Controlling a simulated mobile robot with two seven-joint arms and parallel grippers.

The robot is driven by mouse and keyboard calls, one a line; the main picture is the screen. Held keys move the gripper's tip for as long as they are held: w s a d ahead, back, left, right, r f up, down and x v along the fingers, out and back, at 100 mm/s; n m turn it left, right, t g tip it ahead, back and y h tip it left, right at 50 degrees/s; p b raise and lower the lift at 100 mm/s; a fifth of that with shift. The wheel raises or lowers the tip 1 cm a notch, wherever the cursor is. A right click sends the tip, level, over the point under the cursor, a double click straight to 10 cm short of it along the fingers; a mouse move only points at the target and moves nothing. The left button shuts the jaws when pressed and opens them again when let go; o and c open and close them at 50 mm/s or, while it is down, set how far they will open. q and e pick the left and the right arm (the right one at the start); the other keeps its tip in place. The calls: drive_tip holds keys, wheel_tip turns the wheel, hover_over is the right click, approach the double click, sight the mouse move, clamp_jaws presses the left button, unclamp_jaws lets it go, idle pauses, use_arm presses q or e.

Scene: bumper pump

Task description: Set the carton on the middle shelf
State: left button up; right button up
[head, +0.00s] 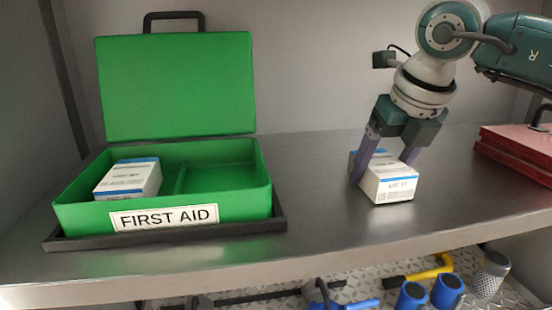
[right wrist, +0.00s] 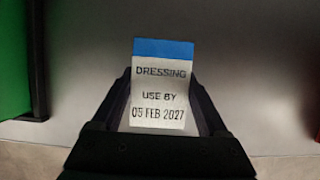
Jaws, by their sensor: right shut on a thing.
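A white carton with blue bands (head: 388,184) is on or just above the metal shelf (head: 325,210), right of the first aid box. I cannot tell whether its underside touches the shelf. My right gripper (head: 383,170) comes down from above and is shut on this carton, one finger on either side. In the right wrist view the carton (right wrist: 161,95) sits between the fingers, its label reading "DRESSING, USE BY 05 FEB 2027". My left gripper is not in view.
An open green first aid box (head: 70,215) stands at the left on a dark tray (head: 270,226). A similar carton (head: 130,180) lies in its left compartment; the right one is empty. Red flat items (head: 515,150) lie at the right. Tools and blue cylinders (head: 447,290) are on a lower level.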

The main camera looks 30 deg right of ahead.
drive_tip(key=shift+f, duration=0.15)
drive_tip(key=o, duration=1.3)
drive_tip(key=shift+r, duration=0.3)
drive_tip(key=b+v, duration=0.1)
drive_tip(key=v, duration=1)
drive_tip(key=shift+r, duration=0.35)
drive_tip(key=shift+s, duration=0.15)
